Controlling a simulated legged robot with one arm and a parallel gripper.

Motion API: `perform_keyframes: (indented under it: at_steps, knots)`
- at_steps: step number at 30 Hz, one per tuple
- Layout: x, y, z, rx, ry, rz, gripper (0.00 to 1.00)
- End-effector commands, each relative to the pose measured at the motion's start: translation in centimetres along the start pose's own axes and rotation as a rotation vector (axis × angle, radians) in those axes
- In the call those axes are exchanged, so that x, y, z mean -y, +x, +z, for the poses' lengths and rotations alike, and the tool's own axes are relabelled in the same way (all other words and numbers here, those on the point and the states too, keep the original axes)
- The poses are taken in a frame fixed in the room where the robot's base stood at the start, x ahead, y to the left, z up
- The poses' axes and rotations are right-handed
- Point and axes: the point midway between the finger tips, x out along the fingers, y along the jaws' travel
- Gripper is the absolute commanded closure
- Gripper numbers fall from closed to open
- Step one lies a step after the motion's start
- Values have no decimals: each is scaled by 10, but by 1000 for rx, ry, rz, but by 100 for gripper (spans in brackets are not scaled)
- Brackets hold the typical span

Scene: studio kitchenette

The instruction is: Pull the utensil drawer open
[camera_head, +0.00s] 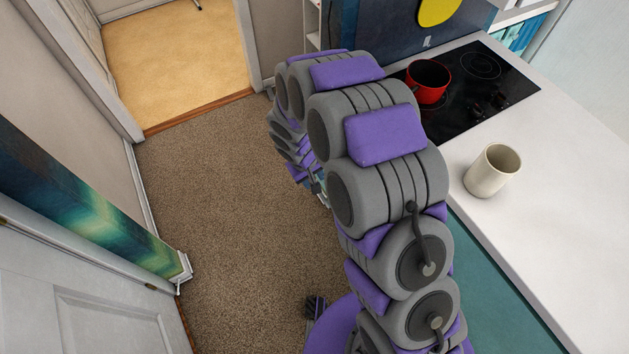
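No utensil drawer or handle can be made out. A teal cabinet front (512,285) shows below the white counter at the lower right, partly behind my arm. My grey and purple arm rises through the middle of the view and bends down at its far end. A small part near the arm's end, perhaps my gripper (318,186), shows beside the cabinets, mostly hidden by my arm links. Its fingers cannot be made out, nor whether it touches anything.
The white counter (560,180) runs along the right, with a cream mug (491,170) and a black cooktop (485,85) holding a red pot (428,82). Brown carpet (215,200) lies clear on the left. A doorway opens at the back left; a white door (75,300) stands at the lower left.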

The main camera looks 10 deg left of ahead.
Motion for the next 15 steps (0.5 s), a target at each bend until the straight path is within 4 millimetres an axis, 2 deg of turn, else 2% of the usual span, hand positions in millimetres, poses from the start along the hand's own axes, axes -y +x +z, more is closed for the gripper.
perform_keyframes:
  at_steps: [1, 9, 15]
  knots:
    - [0, -16, -2, -7, 0, -1, 62]
    - [0, -73, -3, -6, 0, 0, 62]
    - [0, -99, -2, -2, -1, 0, 62]
